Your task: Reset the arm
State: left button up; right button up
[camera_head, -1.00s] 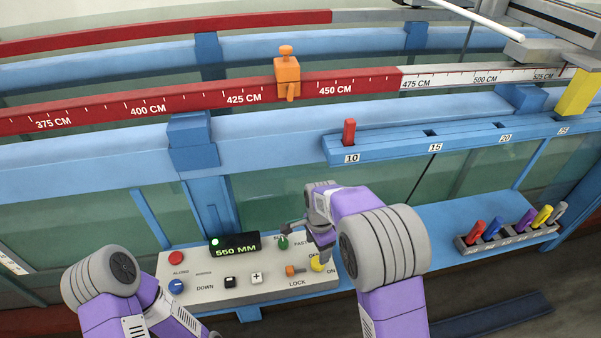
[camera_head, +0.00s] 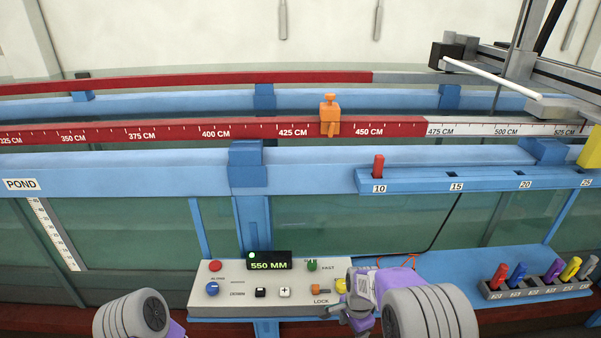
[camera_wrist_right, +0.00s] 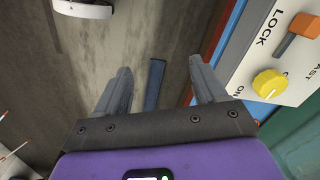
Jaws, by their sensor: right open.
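My right gripper (camera_head: 358,312) is low in the head view, at the right front corner of the grey control panel (camera_head: 215,298). In the right wrist view its two fingers (camera_wrist_right: 160,88) are spread with nothing between them. The panel's yellow knob (camera_wrist_right: 270,83) and orange lock lever (camera_wrist_right: 297,35) lie to the right of the fingers there, apart from them. In the head view the yellow knob (camera_head: 341,286) is partly hidden by my right gripper. Of my left arm only a grey and purple link shows at the bottom left; its gripper is out of view.
The panel display (camera_head: 269,261) reads 550 MM beside a lit green lamp. An orange slider (camera_head: 330,116) sits on the red scale rail. A red peg (camera_head: 378,167) stands at 10 on the blue rack. Several coloured pegs (camera_head: 553,270) stand in a grey holder at right.

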notch_tip(320, 180, down, 7)
jog(key=n+b, duration=0.1)
jog(key=n, duration=0.1)
pick_arm(q)
notch_tip(320, 180, down, 8)
jog(key=w+b, duration=0.1)
jog(key=b, duration=0.5)
pick_arm(e)
jog(key=s+a+f+n+y, duration=0.2)
jog(key=s+f+n, duration=0.2)
jog(key=s+f, duration=0.5)
jog(key=s+a+f+n+y, duration=0.2)
jog(key=s+f+n, duration=0.2)
jog(key=s+f, duration=0.5)
jog(key=shift+s+f+n+t, duration=0.15)
jog(key=shift+s+n+t, duration=0.15)
jog(key=shift+s, duration=0.05)
